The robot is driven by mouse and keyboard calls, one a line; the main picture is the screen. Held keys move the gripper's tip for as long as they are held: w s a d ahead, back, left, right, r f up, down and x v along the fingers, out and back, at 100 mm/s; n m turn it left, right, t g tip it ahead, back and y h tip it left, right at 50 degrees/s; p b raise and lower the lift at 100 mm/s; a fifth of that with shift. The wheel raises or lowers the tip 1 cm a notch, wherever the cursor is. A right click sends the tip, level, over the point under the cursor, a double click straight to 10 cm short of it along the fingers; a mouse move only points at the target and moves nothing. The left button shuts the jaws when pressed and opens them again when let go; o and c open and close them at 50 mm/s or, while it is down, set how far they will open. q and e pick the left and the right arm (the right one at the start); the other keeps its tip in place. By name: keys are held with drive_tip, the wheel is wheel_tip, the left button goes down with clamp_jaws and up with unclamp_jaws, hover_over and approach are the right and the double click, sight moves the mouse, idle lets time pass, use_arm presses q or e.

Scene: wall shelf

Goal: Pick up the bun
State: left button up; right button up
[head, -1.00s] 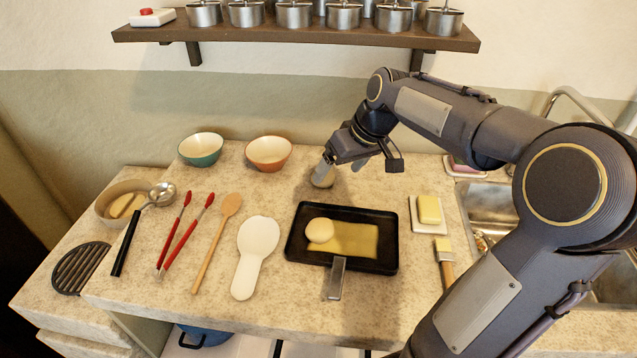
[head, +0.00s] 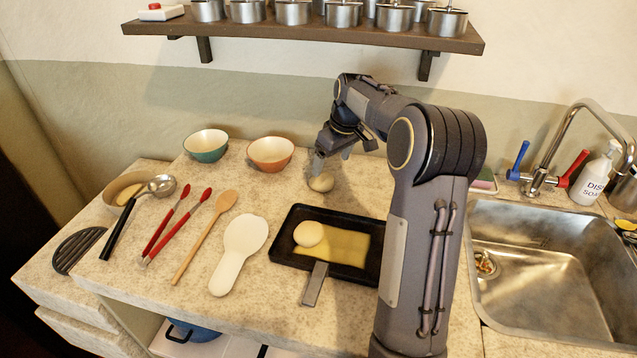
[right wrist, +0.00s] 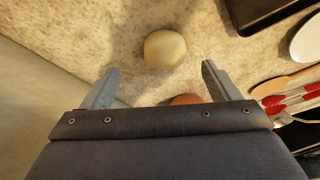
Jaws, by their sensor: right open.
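A round pale bun (head: 321,181) lies on the counter near the wall, right of the orange bowl. It also shows in the right wrist view (right wrist: 165,49), just beyond the fingertips and roughly between their lines. My right gripper (head: 332,159) is open, empty and close to this bun, over its wall side in the head view. In the right wrist view its two fingers (right wrist: 158,69) are spread wide. Whether a finger touches the bun I cannot tell. A second round pale piece (head: 308,234) lies in the black pan. My left gripper is not in view.
The black pan (head: 286,248) sits in front of the bun. The orange bowl (head: 270,153) and green bowl (head: 206,145) stand to the left. A wall shelf (head: 300,32) with metal canisters hangs above. A sink (head: 540,270) is at the right. Spoons and tongs lie left.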

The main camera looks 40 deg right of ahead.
sight(323, 176)
drive_tip(key=x, duration=0.7)
drive_tip(key=shift+w+a+f, duration=0.2)
drive_tip(key=shift+w+a, duration=0.2)
drive_tip(key=c, duration=1.1)
drive_tip(key=shift+r, duration=0.15)
